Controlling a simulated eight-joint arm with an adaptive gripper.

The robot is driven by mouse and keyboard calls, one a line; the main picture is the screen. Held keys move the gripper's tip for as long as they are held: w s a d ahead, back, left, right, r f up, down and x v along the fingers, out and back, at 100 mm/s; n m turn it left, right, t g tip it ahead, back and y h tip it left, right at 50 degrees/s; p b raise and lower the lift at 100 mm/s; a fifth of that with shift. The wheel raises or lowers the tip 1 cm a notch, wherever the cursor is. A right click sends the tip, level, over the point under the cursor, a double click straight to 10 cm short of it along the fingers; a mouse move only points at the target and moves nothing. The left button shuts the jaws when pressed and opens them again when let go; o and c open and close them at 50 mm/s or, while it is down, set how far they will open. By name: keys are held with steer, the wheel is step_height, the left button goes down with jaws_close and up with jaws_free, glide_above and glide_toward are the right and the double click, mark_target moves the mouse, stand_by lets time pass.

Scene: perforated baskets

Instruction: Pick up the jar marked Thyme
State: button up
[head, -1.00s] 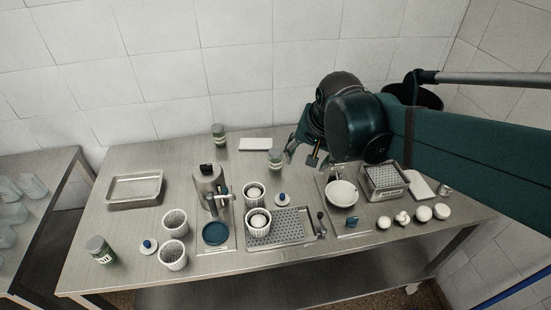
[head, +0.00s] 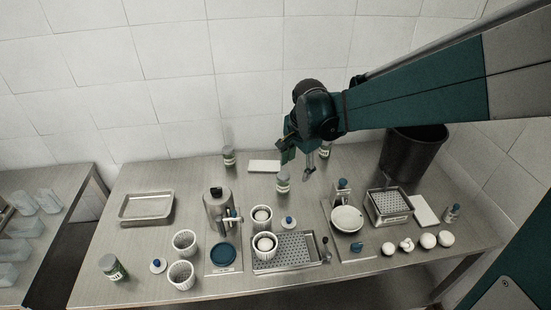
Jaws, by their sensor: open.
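Several small jars with grey lids and green-and-white labels stand upright on the steel table. One jar (head: 283,182) is just below and left of my gripper in the picture. Another jar (head: 229,156) is at the back, left of the white board. A third jar (head: 325,149) is at the back, just right of my gripper. A larger-looking jar (head: 112,267) stands at the front left. The labels are too small to read, so I cannot tell which is Thyme. My gripper (head: 298,164) is open and empty, fingers pointing down above the table's back part.
A white board (head: 265,166) lies at the back. A steel coffee-maker-like device (head: 218,210), white cups (head: 184,242), a perforated tray (head: 290,250) and a perforated basket (head: 389,207) crowd the middle and right. White balls (head: 428,240) line the front right. A dark bin (head: 413,153) stands behind.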

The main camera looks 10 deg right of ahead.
mark_target(283, 176)
steer(key=w+a+f+m+p, duration=0.1)
steer(key=w+f+m, duration=0.1)
steer(key=w+f, duration=0.1)
steer(key=w+a+f+m+g+p, duration=0.1)
steer(key=w+f, duration=0.2)
steer(key=w+a+f+m+g+p, duration=0.1)
steer(key=w+f+m+p, duration=0.1)
steer(key=w+f, duration=0.1)
steer(key=shift+w+f+m, duration=0.2)
steer(key=shift+w+m, duration=0.1)
steer(key=shift+w+f, duration=0.1)
steer(key=shift+f, duration=0.2)
steer(key=shift+f, duration=0.1)
steer(key=shift+f, duration=1.2)
steer(key=shift+f, duration=0.15)
steer(key=shift+w+d+f, duration=0.1)
steer(key=shift+w+f, duration=0.05)
steer(key=shift+f, duration=1.1)
steer(key=shift+w+f, duration=0.1)
steer(key=shift+f, duration=1.1)
steer(key=shift+c, duration=0.5)
steer(key=c, duration=1)
